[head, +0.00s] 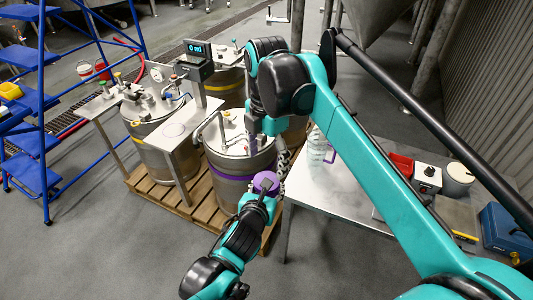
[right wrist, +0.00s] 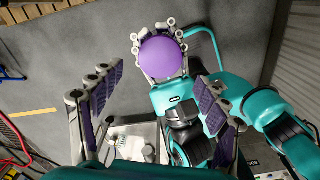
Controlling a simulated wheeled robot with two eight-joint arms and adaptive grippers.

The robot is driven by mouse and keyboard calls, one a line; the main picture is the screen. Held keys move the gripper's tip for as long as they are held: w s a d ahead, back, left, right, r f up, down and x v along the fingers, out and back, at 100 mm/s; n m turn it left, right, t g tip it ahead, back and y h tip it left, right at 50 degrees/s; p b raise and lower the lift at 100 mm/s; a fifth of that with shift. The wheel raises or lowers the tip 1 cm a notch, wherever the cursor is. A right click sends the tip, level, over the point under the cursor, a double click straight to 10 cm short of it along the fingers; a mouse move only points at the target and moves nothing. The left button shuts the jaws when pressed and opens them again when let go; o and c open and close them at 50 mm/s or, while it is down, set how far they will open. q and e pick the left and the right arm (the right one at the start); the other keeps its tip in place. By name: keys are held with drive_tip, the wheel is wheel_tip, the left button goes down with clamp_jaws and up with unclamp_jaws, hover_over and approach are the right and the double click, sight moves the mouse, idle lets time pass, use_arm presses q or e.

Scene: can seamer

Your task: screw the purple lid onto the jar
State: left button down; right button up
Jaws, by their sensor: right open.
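The purple lid (head: 265,181) is held at the end of my left arm, in front of the steel drums. My left gripper (head: 263,190) has its grey fingers wrapped around the lid's rim. In the right wrist view the lid (right wrist: 162,57) shows as a round purple disc between those fingers. My right gripper (head: 284,165) is close beside the lid. The clear jar (head: 317,148) stands upright on the steel table, right of both grippers, partly behind my right arm.
The steel table (head: 322,196) also bears a red bin (head: 400,165), a control box (head: 428,178) and a blue case (head: 507,232). Steel drums on a wooden pallet (head: 200,203) stand left of it. Blue steps (head: 35,140) are at far left.

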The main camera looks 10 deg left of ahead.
drive_tip(key=shift+f, duration=3.2)
drive_tip(key=c, duration=1.2)
drive_tip(key=shift+m, duration=1.8)
drive_tip(key=o, duration=1.3)
drive_tip(key=shift+s, duration=0.1)
drive_tip(key=shift+r, duration=2.35)
drive_tip(key=shift+c, duration=0.5)
